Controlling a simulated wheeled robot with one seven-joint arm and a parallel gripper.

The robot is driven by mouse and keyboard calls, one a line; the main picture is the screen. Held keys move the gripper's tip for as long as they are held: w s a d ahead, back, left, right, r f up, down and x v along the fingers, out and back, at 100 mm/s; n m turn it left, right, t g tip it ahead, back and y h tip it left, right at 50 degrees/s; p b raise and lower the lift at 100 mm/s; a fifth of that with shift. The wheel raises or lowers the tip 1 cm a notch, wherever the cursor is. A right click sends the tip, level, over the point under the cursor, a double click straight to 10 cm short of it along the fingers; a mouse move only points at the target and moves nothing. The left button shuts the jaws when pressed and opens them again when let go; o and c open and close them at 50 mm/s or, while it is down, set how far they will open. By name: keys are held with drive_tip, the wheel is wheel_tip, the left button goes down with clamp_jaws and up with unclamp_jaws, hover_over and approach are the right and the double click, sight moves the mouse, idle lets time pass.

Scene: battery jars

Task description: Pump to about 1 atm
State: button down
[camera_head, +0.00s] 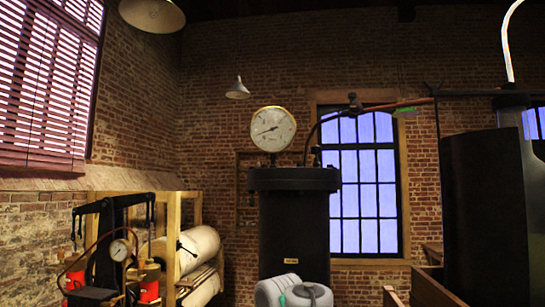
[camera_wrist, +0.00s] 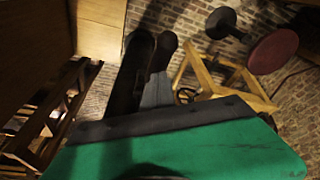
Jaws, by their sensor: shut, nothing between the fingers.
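A large round brass-rimmed pressure gauge (camera_head: 273,129) stands on top of a tall black cylindrical vessel (camera_head: 294,225). Its needle lies on a slant, but its numbers are too small to read. At the lower left is a pump-like apparatus (camera_head: 108,250) with black uprights, red cylinders and a hose. A small gauge (camera_head: 120,250) is on it; its reading cannot be made out.
A wooden rack (camera_head: 175,240) holding pale cylinders (camera_head: 199,247) stands beside the apparatus. A large dark tank (camera_head: 485,215) fills the right side. A pipe (camera_head: 375,108) runs near the window. The wrist view shows a wooden frame (camera_wrist: 225,80) and a dark red disc (camera_wrist: 273,51).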

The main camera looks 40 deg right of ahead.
drive_tip(key=s+a+f+b+x, duration=0.1)
drive_tip(key=s+b+x, duration=0.2)
drive_tip(key=b+x, duration=1.05)
drive_tip(key=w+p+v, duration=0.1)
drive_tip(key=p+v, duration=0.3)
drive_tip(key=p, duration=0.1)
drive_tip(key=w+p+v, duration=0.1)
drive_tip(key=p+v, duration=0.4)
drive_tip(key=w+d+p+v, duration=0.1)
drive_tip(key=p+v, duration=0.4)
drive_tip(key=shift+r+p, duration=0.3)
drive_tip(key=shift+r, duration=0.25)
drive_tip(key=shift+w+f+b, duration=0.1)
drive_tip(key=shift+f+b, duration=0.2)
drive_tip(key=shift+f, duration=0.1)
drive_tip(key=s+a+f+b+x, duration=0.1)
drive_tip(key=s+b+x, duration=0.2)
drive_tip(key=b+x, duration=1.1)
drive_tip(key=w+p+v, duration=0.1)
drive_tip(key=p+v, duration=0.4)
drive_tip(key=w+p+v, duration=0.1)
drive_tip(key=p+v, duration=0.4)
drive_tip(key=w+d+p+v, duration=0.1)
drive_tip(key=p+v, duration=0.4)
drive_tip(key=shift+r+p, duration=0.35)
drive_tip(key=shift+p, duration=0.05)
drive_tip(key=shift+f+b, duration=0.25)
drive_tip(key=shift+b, duration=0.1)
